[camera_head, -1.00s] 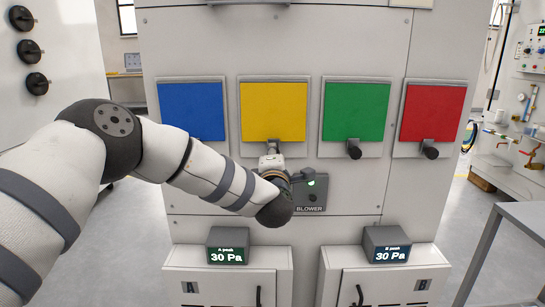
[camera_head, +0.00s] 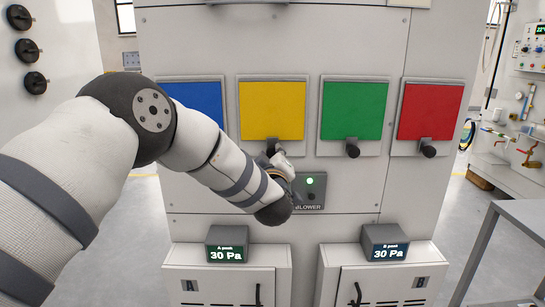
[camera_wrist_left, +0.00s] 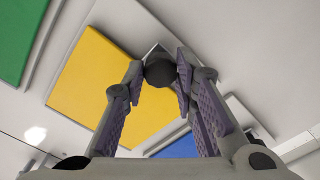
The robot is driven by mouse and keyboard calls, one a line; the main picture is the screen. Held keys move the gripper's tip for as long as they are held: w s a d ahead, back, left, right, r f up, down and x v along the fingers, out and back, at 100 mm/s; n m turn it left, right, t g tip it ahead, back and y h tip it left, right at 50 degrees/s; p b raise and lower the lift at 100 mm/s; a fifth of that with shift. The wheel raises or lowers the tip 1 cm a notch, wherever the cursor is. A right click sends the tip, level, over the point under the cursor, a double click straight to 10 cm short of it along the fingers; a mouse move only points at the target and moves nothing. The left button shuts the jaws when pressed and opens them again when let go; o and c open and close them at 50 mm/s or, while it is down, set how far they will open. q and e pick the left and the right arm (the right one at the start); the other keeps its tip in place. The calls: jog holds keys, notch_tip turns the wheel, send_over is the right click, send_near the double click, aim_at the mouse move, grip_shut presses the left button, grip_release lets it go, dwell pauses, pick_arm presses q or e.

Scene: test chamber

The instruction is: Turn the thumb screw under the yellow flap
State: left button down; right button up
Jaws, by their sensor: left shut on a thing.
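The yellow flap (camera_head: 272,108) is a square panel on the grey cabinet, between the blue and green flaps, and appears shut. The thumb screw (camera_wrist_left: 160,70) below it is a dark round knob. In the left wrist view the knob sits between the fingertips of my left gripper (camera_wrist_left: 160,78), which is shut on it. In the head view this gripper (camera_head: 275,152) is at the flap's lower edge and mostly hides the screw. The yellow flap (camera_wrist_left: 125,88) shows tilted behind the fingers in the wrist view. My right gripper is not in view.
Blue (camera_head: 195,100), green (camera_head: 354,110) and red (camera_head: 427,110) flaps share the row. A blower panel (camera_head: 314,190) with a lit green lamp is just right of my wrist. Two pressure displays (camera_head: 227,244) (camera_head: 386,243) stand below. A grey table (camera_head: 515,225) is at right.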

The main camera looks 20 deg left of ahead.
pick_arm(q)
jog(key=shift+d+f+m, duration=0.1)
jog(key=shift+f+m, duration=0.1)
jog(key=shift+m, duration=1.45)
jog(key=shift+a+f+m, duration=0.1)
jog(key=shift+f+m, duration=0.05)
jog(key=shift+m, duration=1.55)
jog(key=shift+d+f+m, duration=0.1)
jog(key=shift+f+m, duration=0.1)
jog(key=shift+m, duration=1.45)
jog(key=c, duration=1.5)
grip_release()
jog(key=shift+s, duration=0.1)
jog(key=shift+o, duration=1)
jog(key=shift+r, duration=0.15)
jog(key=v, duration=1.2)
jog(key=shift+r, duration=0.25)
